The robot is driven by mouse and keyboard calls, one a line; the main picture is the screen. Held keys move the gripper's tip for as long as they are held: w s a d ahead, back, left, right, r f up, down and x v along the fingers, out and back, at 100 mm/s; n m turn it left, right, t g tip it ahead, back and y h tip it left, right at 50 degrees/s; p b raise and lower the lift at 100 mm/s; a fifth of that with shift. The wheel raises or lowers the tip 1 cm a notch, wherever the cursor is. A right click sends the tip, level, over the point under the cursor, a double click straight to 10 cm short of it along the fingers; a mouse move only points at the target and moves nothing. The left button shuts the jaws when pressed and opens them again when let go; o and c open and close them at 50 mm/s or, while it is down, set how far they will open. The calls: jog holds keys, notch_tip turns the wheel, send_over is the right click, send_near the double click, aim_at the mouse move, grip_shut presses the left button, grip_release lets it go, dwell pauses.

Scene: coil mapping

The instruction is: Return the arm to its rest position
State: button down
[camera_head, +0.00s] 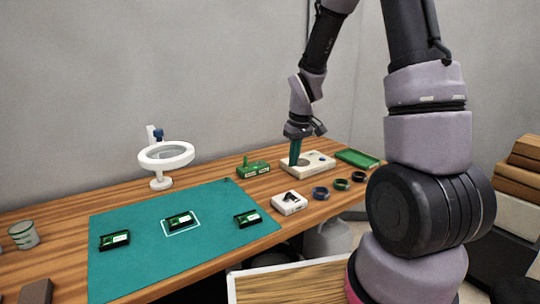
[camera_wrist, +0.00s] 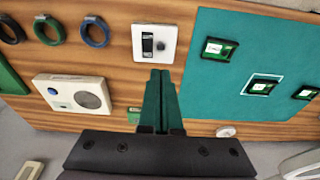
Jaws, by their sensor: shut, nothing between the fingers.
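My gripper (camera_head: 295,152) is at the back right of the wooden table (camera_head: 280,198), pointing down at the end of my arm. It appears in front of or over a white box with a round grey disc (camera_head: 318,161); I cannot tell from the head view whether they touch. In the wrist view my gripper (camera_wrist: 160,75) has its two green fingers together with nothing between them. The white box (camera_wrist: 62,82) lies to the left of the fingers there, apart from them.
A teal mat (camera_head: 140,215) carries several small green boards. A white magnifier ring (camera_head: 166,155) stands behind it. A small white device (camera_head: 289,204), coil rings (camera_head: 320,193), a green block (camera_head: 253,168) and a green tray (camera_head: 357,159) lie around my gripper.

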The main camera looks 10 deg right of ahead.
jog(key=s+d+r+m+t, duration=0.1)
jog(key=s+r+m, duration=0.15)
jog(key=r, duration=0.55)
jog(key=s+d+r+m+t, duration=0.1)
jog(key=s+r, duration=0.3)
jog(key=r, duration=0.4)
jog(key=s+r+m+t+y, duration=0.1)
jog(key=s+r+m+t, duration=0.2)
jog(key=s+r, duration=0.7)
jog(key=s+m, duration=0.2)
jog(key=s, duration=0.1)
jog(key=shift+s+r, duration=0.15)
jog(key=shift+s, duration=0.15)
